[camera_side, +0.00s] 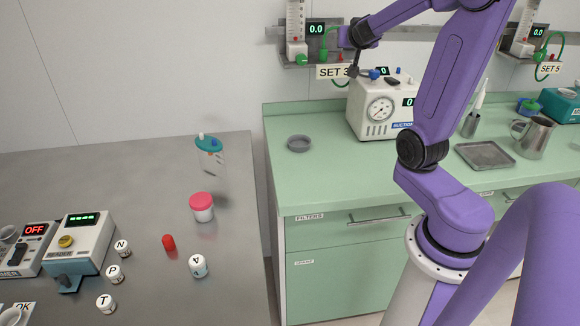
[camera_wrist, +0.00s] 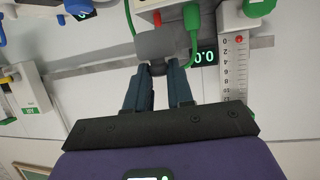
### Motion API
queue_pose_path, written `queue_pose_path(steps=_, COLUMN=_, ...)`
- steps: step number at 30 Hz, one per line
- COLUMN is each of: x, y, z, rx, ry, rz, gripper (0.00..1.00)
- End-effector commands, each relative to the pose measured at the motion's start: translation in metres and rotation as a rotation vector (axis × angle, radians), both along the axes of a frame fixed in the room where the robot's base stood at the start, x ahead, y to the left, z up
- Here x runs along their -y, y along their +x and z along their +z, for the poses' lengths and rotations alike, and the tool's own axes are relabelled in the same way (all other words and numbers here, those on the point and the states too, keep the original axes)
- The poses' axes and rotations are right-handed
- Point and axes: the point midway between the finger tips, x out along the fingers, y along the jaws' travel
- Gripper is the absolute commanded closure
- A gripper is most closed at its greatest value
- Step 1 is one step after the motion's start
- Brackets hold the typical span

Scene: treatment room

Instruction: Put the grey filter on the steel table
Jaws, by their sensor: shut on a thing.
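My gripper (camera_wrist: 160,68) is shut on the grey filter (camera_wrist: 162,42), a small grey block between its fingertips in the wrist view. In the side view my gripper (camera_side: 356,66) is small and dark, held in the air above the left end of the suction machine, in front of the SET 3 wall unit. The filter looks tiny and dark there. The steel table (camera_side: 110,168) is the grey surface at the left of the side view, well to the left of the gripper and apart from it.
The steel table bears a clear teal-topped container (camera_side: 209,160), a pink-lidded jar (camera_side: 202,207), a red cap (camera_side: 168,242), white marked pieces and a reader (camera_side: 82,243). Its back left is bare. A green counter (camera_side: 330,170) carries the suction machine (camera_side: 372,112) and a grey dish (camera_side: 299,143).

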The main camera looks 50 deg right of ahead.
Motion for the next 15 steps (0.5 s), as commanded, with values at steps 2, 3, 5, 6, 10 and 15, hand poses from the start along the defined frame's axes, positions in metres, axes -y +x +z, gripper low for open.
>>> queue_pose_path(steps=2, x=-0.012, y=0.017, z=-0.007, rx=-0.003, ry=0.001, rz=0.055, gripper=1.00)
queue_pose_path(steps=3, x=-0.019, y=0.025, z=-0.010, rx=-0.003, ry=0.001, rz=0.080, gripper=1.00)
queue_pose_path(steps=5, x=-0.029, y=0.036, z=-0.015, rx=-0.005, ry=0.000, rz=0.119, gripper=1.00)
queue_pose_path(steps=6, x=-0.037, y=0.043, z=-0.017, rx=-0.004, ry=0.001, rz=0.148, gripper=1.00)
queue_pose_path(steps=10, x=-0.065, y=0.067, z=-0.028, rx=-0.003, ry=0.000, rz=0.242, gripper=1.00)
queue_pose_path(steps=15, x=-0.110, y=0.093, z=-0.041, rx=-0.003, ry=-0.001, rz=0.379, gripper=1.00)
